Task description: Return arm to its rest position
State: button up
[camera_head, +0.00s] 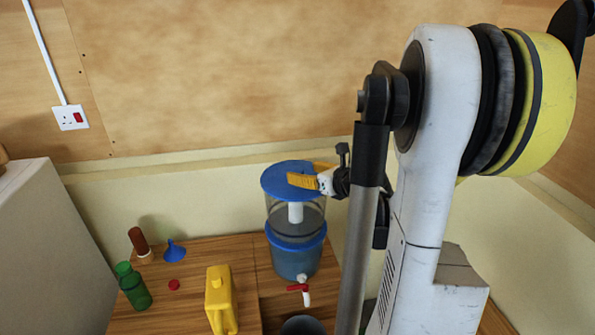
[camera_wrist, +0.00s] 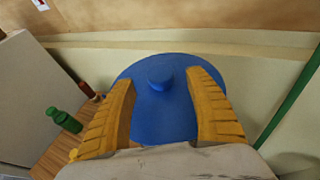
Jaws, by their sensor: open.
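My gripper (camera_head: 312,176) is open, with its two yellow ribbed fingers apart. It is over the blue lid of the water dispenser (camera_head: 283,195), which stands on the wooden table. In the wrist view my gripper (camera_wrist: 164,100) has its fingers on either side of the lid's round knob, and nothing shows held between them. The dispenser's blue lid (camera_wrist: 158,107) fills the middle of that view. I cannot tell whether the fingers touch the lid. My arm reaches in from the right side of the head view and hides part of the table.
A yellow jerrycan (camera_head: 220,300), a green bottle (camera_head: 133,287), a brown bottle (camera_head: 140,244), a blue funnel (camera_head: 174,251) and a red cap (camera_head: 174,285) stand left of the dispenser on the table (camera_head: 190,315). A red-handled tap (camera_head: 298,288) sticks out in front. Walls close off the back.

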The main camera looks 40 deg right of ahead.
jog(key=d+v, duration=0.1)
jog(key=v, duration=0.6)
jog(key=shift+a, duration=0.55)
jog(key=w+a+f+n+g+y+b, duration=0.1)
jog(key=a+f+n+g+y+b, duration=0.15)
jog(key=a+n, duration=0.65)
jog(key=a+f+n+g+y+b, duration=0.15)
jog(key=a+f+n, duration=0.25)
jog(key=a+n, duration=0.6)
jog(key=s+a+f+n+g+h+b, duration=0.1)
jog(key=s+a+f+n+b, duration=0.1)
jog(key=s+a+n, duration=0.3)
jog(key=s+a+f+n+g+h+b, duration=0.1)
jog(key=s+a+f+n+b, duration=0.2)
jog(key=a+n, duration=0.6)
jog(key=shift+s+n+g, duration=0.3)
jog(key=shift+s+n, duration=0.65)
jog(key=shift+n, duration=1.25)
